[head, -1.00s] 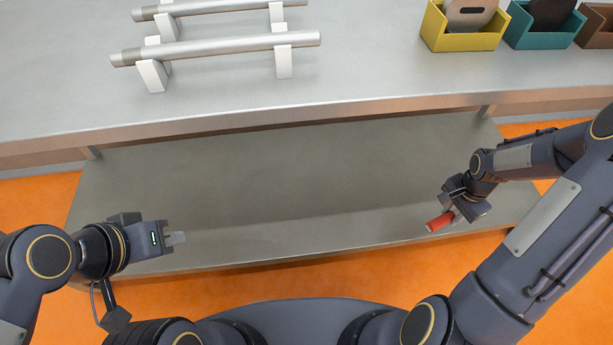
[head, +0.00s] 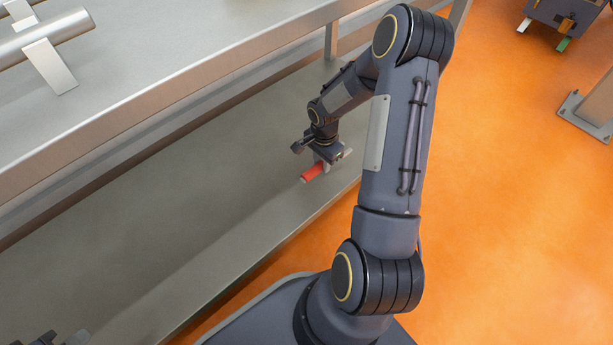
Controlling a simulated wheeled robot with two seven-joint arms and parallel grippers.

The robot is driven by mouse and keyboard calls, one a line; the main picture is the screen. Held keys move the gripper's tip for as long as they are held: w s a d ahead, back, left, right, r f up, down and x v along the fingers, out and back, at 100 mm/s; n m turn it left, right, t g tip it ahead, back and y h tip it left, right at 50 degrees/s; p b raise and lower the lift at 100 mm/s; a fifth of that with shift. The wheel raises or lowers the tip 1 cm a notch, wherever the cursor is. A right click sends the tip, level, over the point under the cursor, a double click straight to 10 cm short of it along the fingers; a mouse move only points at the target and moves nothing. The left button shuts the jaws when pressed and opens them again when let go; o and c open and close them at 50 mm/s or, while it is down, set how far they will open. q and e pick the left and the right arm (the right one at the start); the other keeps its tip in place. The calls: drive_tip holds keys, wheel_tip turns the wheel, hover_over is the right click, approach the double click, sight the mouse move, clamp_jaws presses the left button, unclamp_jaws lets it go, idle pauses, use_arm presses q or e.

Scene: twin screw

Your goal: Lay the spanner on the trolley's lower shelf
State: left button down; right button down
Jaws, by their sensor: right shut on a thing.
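The spanner is seen only as a red handle (head: 313,172) held in my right gripper (head: 323,163). The gripper is shut on it, low over the bench's lower shelf near its front edge; I cannot tell whether the handle touches the shelf. The rest of the spanner is hidden by the gripper. Part of my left gripper (head: 76,338) shows at the bottom left corner, cut off by the frame, and its jaws cannot be made out. No trolley can be clearly identified.
The long metal bench has a top (head: 190,45) and a lower shelf (head: 110,220) that is bare to the left. A dark grey wheeled object (head: 565,12) is cut off at top right. A grey post with a foot plate (head: 590,112) stands at right. Orange floor between is clear.

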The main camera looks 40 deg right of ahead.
drive_tip(key=w+f, duration=0.1)
drive_tip(key=w+a+f+b, duration=0.1)
drive_tip(key=f, duration=0.1)
drive_tip(key=w+f+b, duration=0.1)
drive_tip(key=f, duration=0.1)
drive_tip(key=shift+w+a, duration=0.25)
drive_tip(key=shift+w, duration=0.05)
drive_tip(key=f, duration=0.1)
drive_tip(key=f+b, duration=0.1)
drive_tip(key=f, duration=0.1)
drive_tip(key=shift+w+a+f+b, duration=0.15)
drive_tip(key=shift+w+f+b, duration=0.1)
drive_tip(key=shift+b, duration=0.1)
drive_tip(key=shift+f, duration=0.1)
drive_tip(key=shift+f, duration=0.15)
drive_tip(key=c, duration=1.2)
unclamp_jaws()
drive_tip(key=shift+o, duration=0.2)
